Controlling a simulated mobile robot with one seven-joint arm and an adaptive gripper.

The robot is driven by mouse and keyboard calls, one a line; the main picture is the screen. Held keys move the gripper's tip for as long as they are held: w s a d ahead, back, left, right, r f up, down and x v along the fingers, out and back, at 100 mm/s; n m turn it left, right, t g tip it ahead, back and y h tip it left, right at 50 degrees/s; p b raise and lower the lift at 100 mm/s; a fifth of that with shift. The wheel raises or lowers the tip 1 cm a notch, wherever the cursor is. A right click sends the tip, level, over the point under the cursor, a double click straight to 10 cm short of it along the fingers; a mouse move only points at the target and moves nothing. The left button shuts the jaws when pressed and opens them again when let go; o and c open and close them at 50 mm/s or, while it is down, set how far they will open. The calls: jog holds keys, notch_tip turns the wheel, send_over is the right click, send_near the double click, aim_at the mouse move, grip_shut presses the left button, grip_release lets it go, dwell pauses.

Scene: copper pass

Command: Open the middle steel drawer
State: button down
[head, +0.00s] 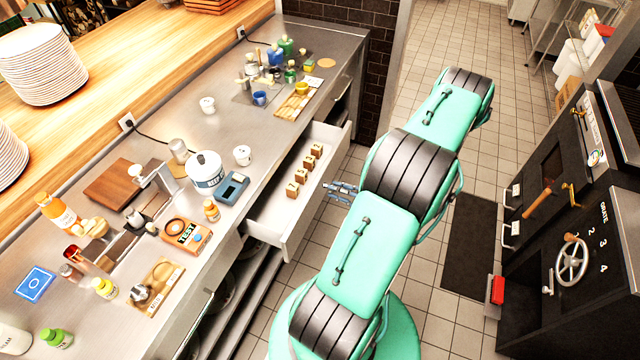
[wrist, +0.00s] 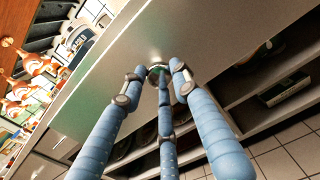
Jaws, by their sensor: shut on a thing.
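A steel drawer (head: 318,200) is pulled well out from the counter in the head view, with several small numbered wooden blocks (head: 303,170) inside. Its grey front panel (wrist: 205,45) fills the upper part of the wrist view. My gripper (head: 335,190) is at the middle of the drawer front. In the wrist view its blue fingers (wrist: 158,85) are shut around a small round metal knob (wrist: 158,68) on the panel. The fingers partly hide the knob.
The counter (head: 225,125) above holds a white pot (head: 204,172), a blue scale (head: 232,186) and an orange test box (head: 186,236). Open shelves (wrist: 285,95) lie under the drawer. A dark oven (head: 560,210) stands at the right, across tiled floor (head: 410,290).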

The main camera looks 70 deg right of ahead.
jog(key=s, duration=2.4)
jog(key=shift+f, duration=0.25)
jog(key=shift+w+a, duration=0.1)
jog(key=c, duration=1.5)
grip_release()
jog(key=shift+o, duration=0.8)
jog(key=shift+r, duration=0.1)
jog(key=s, duration=1.2)
